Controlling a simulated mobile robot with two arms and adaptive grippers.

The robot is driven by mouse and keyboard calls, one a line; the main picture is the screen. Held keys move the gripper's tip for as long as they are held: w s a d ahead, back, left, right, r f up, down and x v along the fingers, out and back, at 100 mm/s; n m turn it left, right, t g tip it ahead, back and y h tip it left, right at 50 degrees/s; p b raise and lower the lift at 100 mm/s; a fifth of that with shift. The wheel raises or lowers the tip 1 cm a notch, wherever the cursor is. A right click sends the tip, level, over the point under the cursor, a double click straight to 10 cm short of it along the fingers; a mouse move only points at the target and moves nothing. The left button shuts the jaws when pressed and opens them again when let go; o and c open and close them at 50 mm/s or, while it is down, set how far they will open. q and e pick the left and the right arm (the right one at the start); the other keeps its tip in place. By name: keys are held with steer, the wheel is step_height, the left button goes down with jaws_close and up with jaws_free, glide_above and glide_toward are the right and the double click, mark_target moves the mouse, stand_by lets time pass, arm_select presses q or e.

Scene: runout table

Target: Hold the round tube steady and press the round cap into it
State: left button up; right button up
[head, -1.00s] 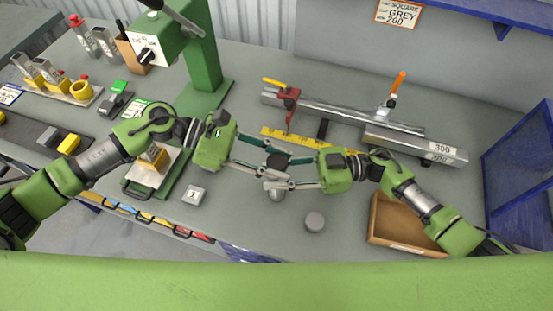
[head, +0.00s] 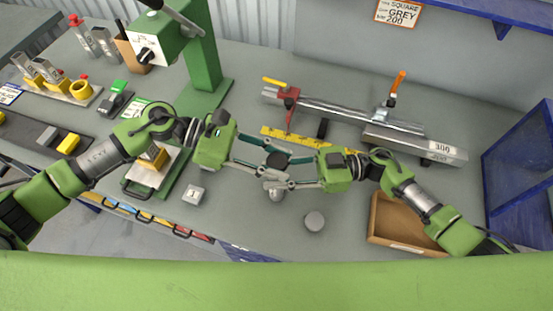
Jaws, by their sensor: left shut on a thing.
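A round tube (head: 276,195) stands on the table at the middle of the head view. Only its pale grey lower part shows below the fingers. A dark round disc (head: 277,160) shows between the fingertips above it. I cannot tell whether it is the round cap or the tube's open mouth. My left gripper (head: 266,161) reaches in from the left and is shut on the tube. My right gripper (head: 279,173) reaches in from the right, its fingers spread around the same spot. The overlapping fingers hide what it touches.
A grey round piece (head: 314,221) stands near the front, with an open brown box (head: 405,246) to its right. Behind lie a yellow ruler (head: 305,139) and a clamped metal bar (head: 335,110). A small block (head: 194,194) and a green press (head: 205,98) are left.

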arm_select(q)
steer(key=shift+f, duration=1)
steer(key=shift+r, duration=0.2)
steer(key=shift+r, duration=0.5)
steer(key=shift+f, duration=0.65)
stand_by(1.2)
steer(key=o, duration=1)
steer(key=v, duration=1.2)
